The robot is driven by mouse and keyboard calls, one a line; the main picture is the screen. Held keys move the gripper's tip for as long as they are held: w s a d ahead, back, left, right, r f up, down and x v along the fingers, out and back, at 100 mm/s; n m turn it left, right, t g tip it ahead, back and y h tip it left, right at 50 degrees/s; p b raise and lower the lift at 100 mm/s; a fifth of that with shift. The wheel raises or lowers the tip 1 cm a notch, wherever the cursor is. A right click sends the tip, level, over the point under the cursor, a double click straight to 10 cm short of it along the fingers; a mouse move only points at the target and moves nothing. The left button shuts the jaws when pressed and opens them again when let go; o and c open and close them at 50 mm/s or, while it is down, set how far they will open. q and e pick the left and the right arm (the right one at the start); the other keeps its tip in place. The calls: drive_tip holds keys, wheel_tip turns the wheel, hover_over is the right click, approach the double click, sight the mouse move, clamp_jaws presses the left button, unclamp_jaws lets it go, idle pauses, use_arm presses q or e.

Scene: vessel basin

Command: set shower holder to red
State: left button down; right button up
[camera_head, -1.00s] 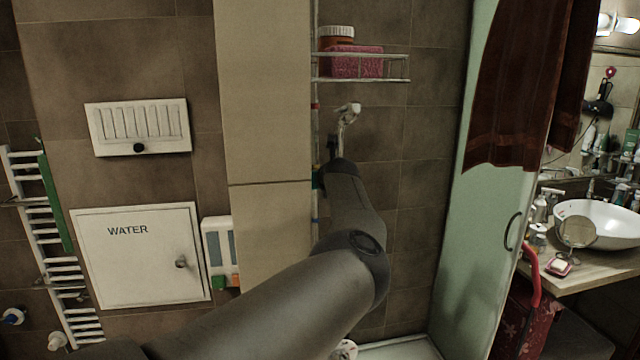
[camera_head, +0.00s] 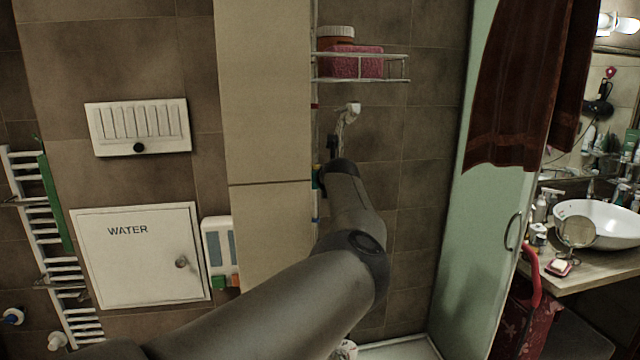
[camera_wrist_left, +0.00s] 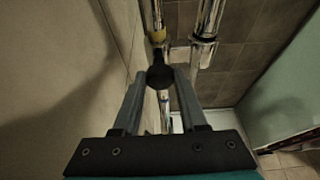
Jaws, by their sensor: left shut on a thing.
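The shower rail (camera_head: 315,130) runs upright beside the beige pillar and carries a red mark (camera_head: 315,106) on its upper part. A blue mark (camera_head: 316,221) shows lower down. My left gripper (camera_head: 333,148) is at the rail, below the red mark. In the left wrist view its fingers (camera_wrist_left: 160,82) are shut on the dark round knob of the shower holder (camera_wrist_left: 160,75). A yellow band (camera_wrist_left: 157,36) shows on the rail close to the knob. The white shower head (camera_head: 352,109) is just above and right of the gripper. My right gripper is not in view.
A wire shelf (camera_head: 395,68) with a pink sponge (camera_head: 357,63) hangs above the shower head. The beige pillar (camera_head: 265,120) stands close left of the rail. A green glass panel (camera_head: 455,250) stands to the right, with tiled wall between.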

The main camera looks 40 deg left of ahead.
use_arm(q)
drive_tip(key=shift+r, duration=0.15)
wheel_tip(320, 180, up, 8)
drive_tip(key=shift+r+p, duration=0.1)
drive_tip(key=shift+p, duration=1.1)
drive_tip(key=c, duration=0.6)
unclamp_jaws()
drive_tip(key=shift+o, duration=0.6)
drive_tip(key=shift+f, duration=0.2)
drive_tip(key=shift+s+d, duration=0.1)
